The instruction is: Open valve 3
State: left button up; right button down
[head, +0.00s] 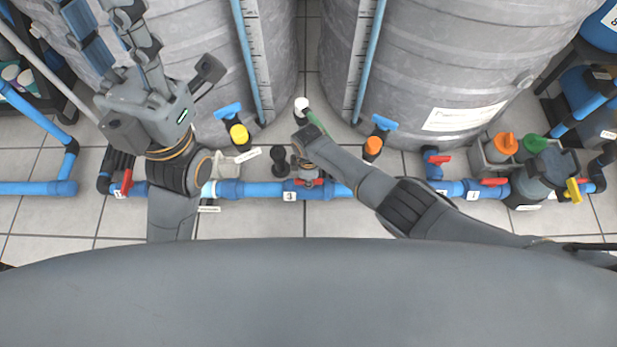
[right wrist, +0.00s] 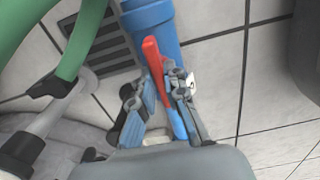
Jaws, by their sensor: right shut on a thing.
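In the head view, the blue pipe part labelled 3 (head: 289,196) lies low at the centre, with a small red handle (head: 318,181) on it. My right gripper (head: 308,172) is over that handle and hides most of the valve. In the right wrist view, the red handle (right wrist: 153,62) stands between the fingers of my right gripper (right wrist: 160,88), which is shut on it. The handle's exact angle to the pipe is hard to tell. My left gripper (head: 108,40) is raised at the upper left, away from the valve; its finger gap does not show clearly.
Two large grey tanks (head: 455,60) stand behind the blue pipe (head: 262,190). Other red handles sit at the left (head: 127,182) and right (head: 495,181). Upright fittings with yellow (head: 239,134) and orange (head: 373,146) collars flank valve 3. A green hose (right wrist: 88,38) hangs near my right gripper.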

dwell(0.4)
jog(key=c, duration=1.4)
grip_release()
notch_tip(320, 180, up, 12)
jog(key=shift+a, duration=0.1)
